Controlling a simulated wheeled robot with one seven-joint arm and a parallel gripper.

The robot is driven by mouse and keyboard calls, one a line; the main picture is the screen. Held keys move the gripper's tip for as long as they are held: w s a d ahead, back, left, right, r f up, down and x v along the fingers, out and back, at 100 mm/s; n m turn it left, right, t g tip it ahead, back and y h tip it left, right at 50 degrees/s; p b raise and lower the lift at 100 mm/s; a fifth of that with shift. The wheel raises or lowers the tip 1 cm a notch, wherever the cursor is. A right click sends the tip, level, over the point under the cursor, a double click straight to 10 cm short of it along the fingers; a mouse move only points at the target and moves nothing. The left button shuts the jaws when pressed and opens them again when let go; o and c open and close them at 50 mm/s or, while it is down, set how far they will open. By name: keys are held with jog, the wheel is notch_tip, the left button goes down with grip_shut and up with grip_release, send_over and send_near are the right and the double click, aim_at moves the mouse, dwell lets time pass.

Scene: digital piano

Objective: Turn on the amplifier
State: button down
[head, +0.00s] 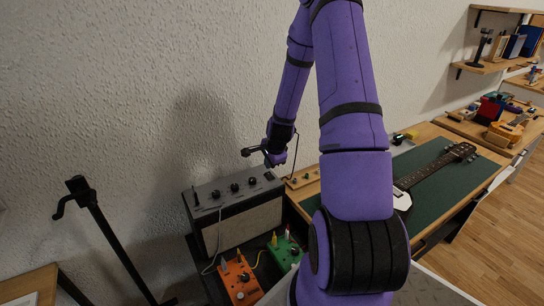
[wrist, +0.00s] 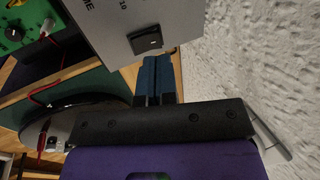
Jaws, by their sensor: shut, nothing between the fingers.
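The amplifier (head: 252,222) stands against the wall, left of my arm in the head view. It is a grey box with a light front and dark knobs on its top panel. In the wrist view its grey panel (wrist: 98,22) fills the top, with a dark rocker switch (wrist: 147,41) near the panel's edge. I cannot tell which way the switch is set. My gripper (wrist: 159,62) is shut and empty, with its blue fingertips right beside the switch; contact is unclear. In the head view my gripper (head: 252,152) is above the amplifier's right end.
An orange pedal (head: 239,282) and a green pedal (head: 284,250) sit in front of the amplifier, with cables. A guitar (head: 428,172) lies on a green mat (head: 420,203) to the right. A black stand (head: 108,235) is at left. The textured wall (wrist: 255,65) is close to my gripper.

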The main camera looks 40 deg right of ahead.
aim_at(269, 175)
jog(key=shift+x, duration=2)
jog(key=shift+f, duration=0.1)
jog(key=shift+f+g, duration=0.1)
jog(key=shift+g, duration=0.2)
jog(key=shift+d, duration=0.1)
jog(key=shift+s, duration=0.2)
jog(key=shift+s+a, duration=0.25)
jog(key=shift+s, duration=0.3)
